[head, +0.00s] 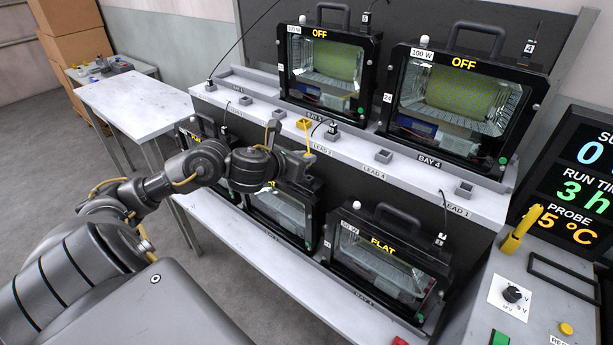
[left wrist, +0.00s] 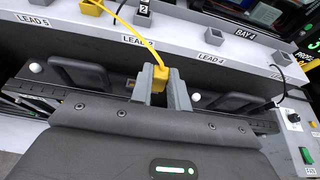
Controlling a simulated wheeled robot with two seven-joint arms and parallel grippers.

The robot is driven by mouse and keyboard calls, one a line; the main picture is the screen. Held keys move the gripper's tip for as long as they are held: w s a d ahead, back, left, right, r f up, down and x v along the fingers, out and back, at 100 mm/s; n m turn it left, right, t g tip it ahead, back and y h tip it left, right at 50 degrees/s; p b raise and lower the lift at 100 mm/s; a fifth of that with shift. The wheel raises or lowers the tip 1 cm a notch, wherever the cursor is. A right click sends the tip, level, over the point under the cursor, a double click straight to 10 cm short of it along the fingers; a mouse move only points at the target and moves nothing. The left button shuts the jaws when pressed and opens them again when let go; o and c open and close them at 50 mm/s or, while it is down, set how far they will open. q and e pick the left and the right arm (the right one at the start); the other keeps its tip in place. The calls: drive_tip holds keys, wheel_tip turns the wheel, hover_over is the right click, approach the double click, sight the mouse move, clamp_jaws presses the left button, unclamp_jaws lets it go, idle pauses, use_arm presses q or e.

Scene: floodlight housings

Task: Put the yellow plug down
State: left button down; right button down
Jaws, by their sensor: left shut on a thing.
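My left gripper (head: 302,158) is held in front of the bench shelf edge, near the LEAD 3 area. It is shut on the yellow plug. In the left wrist view the yellow plug (left wrist: 160,76) sits between the two grey fingertips, with its yellow cable running up and away to the left. The cable (head: 307,137) in the head view leads up to a yellow holder (head: 303,123) on the shelf. The holder also shows in the left wrist view (left wrist: 91,8). The plug itself is mostly hidden by the gripper in the head view. My right gripper is not in view.
Grey square sockets (head: 383,156) stand along the white shelf (head: 350,160). Floodlights marked OFF (head: 330,65) stand behind it. More floodlights, one marked FLAT (head: 385,262), stand on the lower shelf. A control panel (head: 535,300) is at the right. A white table (head: 135,105) is at the left.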

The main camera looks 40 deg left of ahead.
use_arm(q)
drive_tip(key=w+a+f, duration=0.1)
drive_tip(key=w+f, duration=0.1)
drive_tip(key=w+a+f, duration=0.3)
drive_tip(key=w+f, duration=0.1)
drive_tip(key=shift+w+a+f, duration=0.15)
drive_tip(key=shift+a+f, duration=0.1)
drive_tip(key=shift+f, duration=0.1)
drive_tip(key=shift+w+a+f+p, duration=0.15)
drive_tip(key=shift+f+p, duration=0.25)
drive_tip(key=shift+f, duration=1.4)
drive_tip(key=c, duration=1.3)
unclamp_jaws()
drive_tip(key=shift+c, duration=0.2)
drive_tip(key=b+v, duration=0.1)
drive_tip(key=v, duration=1.1)
drive_tip(key=shift+b, duration=0.4)
